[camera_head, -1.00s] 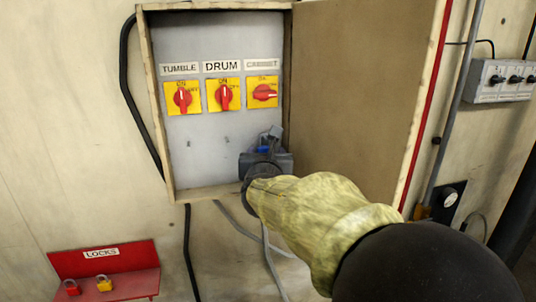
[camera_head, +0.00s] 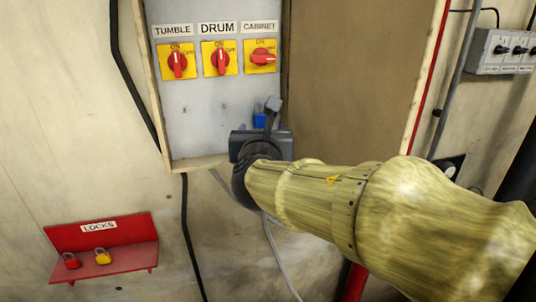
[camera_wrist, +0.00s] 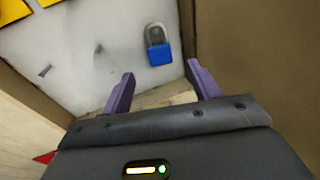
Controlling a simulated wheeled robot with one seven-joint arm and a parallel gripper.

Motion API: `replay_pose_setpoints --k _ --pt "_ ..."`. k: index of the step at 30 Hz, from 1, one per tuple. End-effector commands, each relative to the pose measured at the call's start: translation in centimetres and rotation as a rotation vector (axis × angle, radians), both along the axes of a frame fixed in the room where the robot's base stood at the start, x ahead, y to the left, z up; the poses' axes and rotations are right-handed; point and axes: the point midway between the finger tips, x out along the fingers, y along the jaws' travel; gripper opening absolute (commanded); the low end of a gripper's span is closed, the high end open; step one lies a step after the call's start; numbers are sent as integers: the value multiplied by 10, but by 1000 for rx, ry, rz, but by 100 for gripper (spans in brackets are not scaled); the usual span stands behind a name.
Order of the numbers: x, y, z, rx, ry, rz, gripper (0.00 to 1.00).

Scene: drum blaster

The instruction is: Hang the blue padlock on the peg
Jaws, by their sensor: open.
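The blue padlock (camera_wrist: 159,52) is upright against the grey panel in the wrist view, shackle up, and looks hung there. The peg under its shackle cannot be made out. Its blue body (camera_head: 259,120) shows partly behind my gripper in the head view. My gripper (camera_wrist: 160,73) is open, its two purple fingers below the padlock in the picture, one to each side. The fingers look apart from it and hold nothing. In the head view my gripper (camera_head: 267,110) is at the lower right of the cabinet. Two bare pegs (camera_wrist: 45,71) (camera_wrist: 98,47) stick out left of the padlock.
The open cabinet has a wooden frame (camera_head: 196,162) and a brown door (camera_head: 345,75) on the right, close to my gripper. Three red switches (camera_head: 220,60) sit above the pegs. A red locks shelf (camera_head: 130,262) with red and yellow padlocks is at lower left.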

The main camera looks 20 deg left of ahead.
Motion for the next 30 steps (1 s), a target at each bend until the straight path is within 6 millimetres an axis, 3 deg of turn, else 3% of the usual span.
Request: replay_pose_setpoints --k 15,20,30 --pt "-84 -28 9 4 0 -1 61" --pt "-94 -31 12 2 0 -2 61" --pt "-94 -31 12 1 0 -3 61"
